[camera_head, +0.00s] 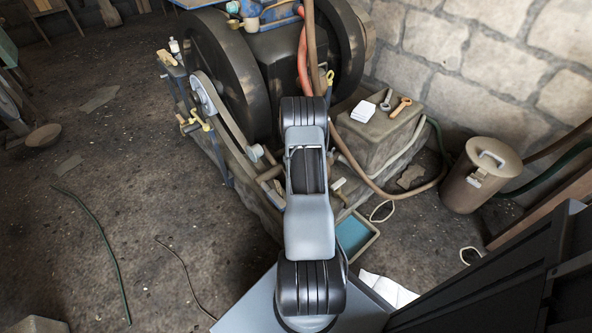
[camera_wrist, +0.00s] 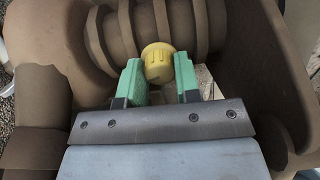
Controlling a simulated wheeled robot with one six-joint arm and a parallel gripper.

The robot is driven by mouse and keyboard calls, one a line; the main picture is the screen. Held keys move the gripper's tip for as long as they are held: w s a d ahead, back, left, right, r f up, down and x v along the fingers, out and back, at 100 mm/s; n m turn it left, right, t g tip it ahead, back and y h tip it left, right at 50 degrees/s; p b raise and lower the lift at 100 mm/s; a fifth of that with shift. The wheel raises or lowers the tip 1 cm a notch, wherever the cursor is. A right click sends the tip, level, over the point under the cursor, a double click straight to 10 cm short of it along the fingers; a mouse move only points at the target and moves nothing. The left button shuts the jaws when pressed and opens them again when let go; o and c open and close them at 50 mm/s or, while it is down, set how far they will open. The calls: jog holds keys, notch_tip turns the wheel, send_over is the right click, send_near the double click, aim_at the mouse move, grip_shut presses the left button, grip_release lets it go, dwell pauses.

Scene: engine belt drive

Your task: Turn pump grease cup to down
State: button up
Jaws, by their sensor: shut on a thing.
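The pump grease cup (camera_wrist: 158,57) is a small yellow ribbed knob in the upper middle of the wrist view. It sits against the brown ribbed pump body (camera_wrist: 122,35). My gripper (camera_wrist: 158,72) has its two green fingers on either side of the cup and is shut on it. A small dark mark shows low on the cup's face; I cannot tell which way the cup points. In the head view my own arm hides the cup and my gripper.
The engine's large dark flywheel (camera_head: 218,78) and a belt stand left of my arm. A stone block (camera_head: 375,138) with tools and a brown lidded bucket (camera_head: 481,176) are at right. A blue-bottomed tray (camera_head: 353,236) lies beside my arm. Brown pump casing closely surrounds my gripper.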

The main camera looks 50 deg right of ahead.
jog(key=m, duration=0.6)
jog(key=m+p, duration=0.1)
jog(key=m, duration=0.5)
jog(key=shift+m, duration=0.3)
dwell(0.5)
jog(key=o, duration=0.9)
jog(key=r+p, duration=0.1)
jog(key=r, duration=0.3)
jog(key=r+p, duration=0.1)
jog(key=r, duration=0.4)
jog(key=r+p, duration=0.2)
jog(key=r, duration=0.2)
jog(key=shift+s+d+r, duration=0.1)
jog(key=shift+s+r, duration=0.15)
jog(key=shift+r, duration=0.15)
